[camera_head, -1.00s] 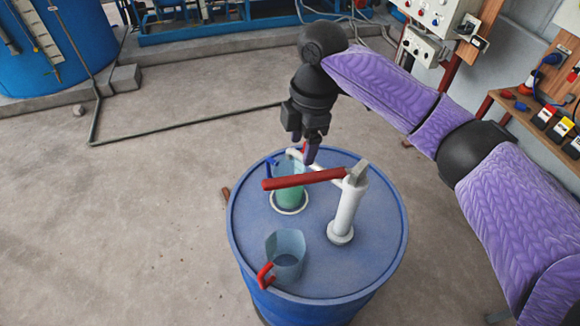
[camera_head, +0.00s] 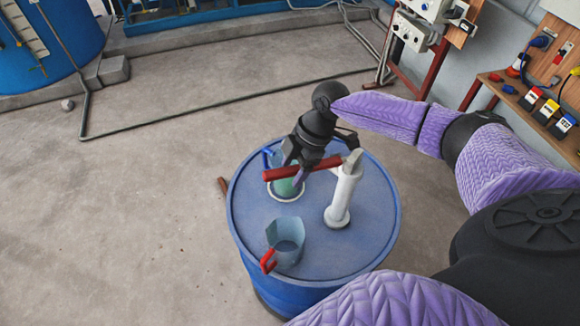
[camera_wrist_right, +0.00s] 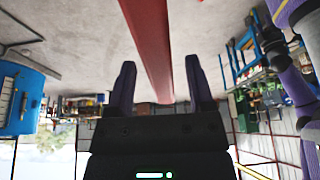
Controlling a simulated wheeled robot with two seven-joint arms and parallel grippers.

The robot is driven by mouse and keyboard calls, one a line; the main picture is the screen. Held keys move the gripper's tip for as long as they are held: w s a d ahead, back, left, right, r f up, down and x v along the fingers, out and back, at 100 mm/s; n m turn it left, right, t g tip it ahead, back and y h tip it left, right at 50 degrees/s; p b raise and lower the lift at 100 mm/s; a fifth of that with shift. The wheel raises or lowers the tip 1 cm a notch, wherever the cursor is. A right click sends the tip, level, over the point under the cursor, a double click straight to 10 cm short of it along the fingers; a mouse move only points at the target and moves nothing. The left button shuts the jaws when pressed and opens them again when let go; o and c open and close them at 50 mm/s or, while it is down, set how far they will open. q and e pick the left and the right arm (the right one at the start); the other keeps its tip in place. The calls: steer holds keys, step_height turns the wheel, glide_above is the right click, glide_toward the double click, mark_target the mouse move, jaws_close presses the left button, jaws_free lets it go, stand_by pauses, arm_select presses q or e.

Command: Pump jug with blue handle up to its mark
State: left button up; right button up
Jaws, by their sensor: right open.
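The jug with the blue handle (camera_head: 266,156) stands at the back left of the blue drum's lid, with green liquid (camera_head: 285,190) showing low in it. My gripper and the red lever hide part of it, and I cannot read its mark. The white hand pump (camera_head: 343,195) stands right of it, its red lever (camera_head: 275,174) reaching left over the jug. My right gripper (camera_head: 301,166) is open at the lever. In the right wrist view the lever (camera_wrist_right: 150,40) runs between the spread fingers (camera_wrist_right: 160,68). My left gripper is out of view.
A second, empty-looking jug with a red handle (camera_head: 287,240) stands on the front left of the drum lid (camera_head: 325,255). A wooden bench (camera_head: 522,115) with coloured boxes is at the right. The floor left of the drum is mostly clear.

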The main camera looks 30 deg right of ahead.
steer(key=shift+a+f, duration=0.2)
steer(key=shift+f, duration=0.35)
jaws_close()
steer(key=shift+r, duration=0.1)
stand_by(0.9)
